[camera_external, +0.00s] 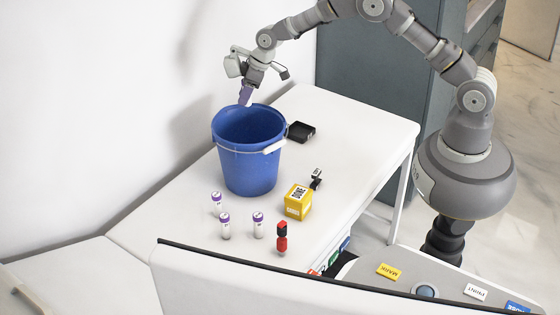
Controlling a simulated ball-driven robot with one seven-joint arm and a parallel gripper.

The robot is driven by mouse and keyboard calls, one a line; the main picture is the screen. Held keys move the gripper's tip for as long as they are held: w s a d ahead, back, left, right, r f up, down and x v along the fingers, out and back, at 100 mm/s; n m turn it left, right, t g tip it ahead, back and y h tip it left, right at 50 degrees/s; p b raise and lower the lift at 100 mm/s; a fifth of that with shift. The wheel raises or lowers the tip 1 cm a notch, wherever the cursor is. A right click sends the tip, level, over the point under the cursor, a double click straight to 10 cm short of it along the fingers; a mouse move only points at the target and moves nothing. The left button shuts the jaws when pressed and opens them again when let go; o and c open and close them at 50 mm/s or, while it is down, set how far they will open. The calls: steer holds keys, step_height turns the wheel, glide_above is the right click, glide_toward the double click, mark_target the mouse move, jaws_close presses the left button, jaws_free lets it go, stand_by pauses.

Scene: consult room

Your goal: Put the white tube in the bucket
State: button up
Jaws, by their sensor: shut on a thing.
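The blue bucket (249,158) stands upright on the white table, its pale handle lying against its front right side. My gripper (245,96) points down just above the bucket's back rim. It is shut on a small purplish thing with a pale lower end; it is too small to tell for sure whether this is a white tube. Three white tubes with purple caps stand on the table in front of the bucket: a back left tube (216,204), a middle tube (225,226) and a right tube (258,225). The inside bottom of the bucket is hidden.
A yellow box (298,201) stands right of the bucket, with a small black-and-white item (316,178) behind it. A red-and-black item (282,239) stands near the front. The table's back right is clear.

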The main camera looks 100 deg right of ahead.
step_height(320, 180, down, 8)
steer(key=b, duration=0.4)
steer(key=shift+f, duration=0.25)
steer(key=o, duration=1.1)
step_height(320, 180, up, 7)
steer(key=p, duration=0.3)
steer(key=shift+r+p, duration=0.15)
steer(key=shift+p, duration=0.25)
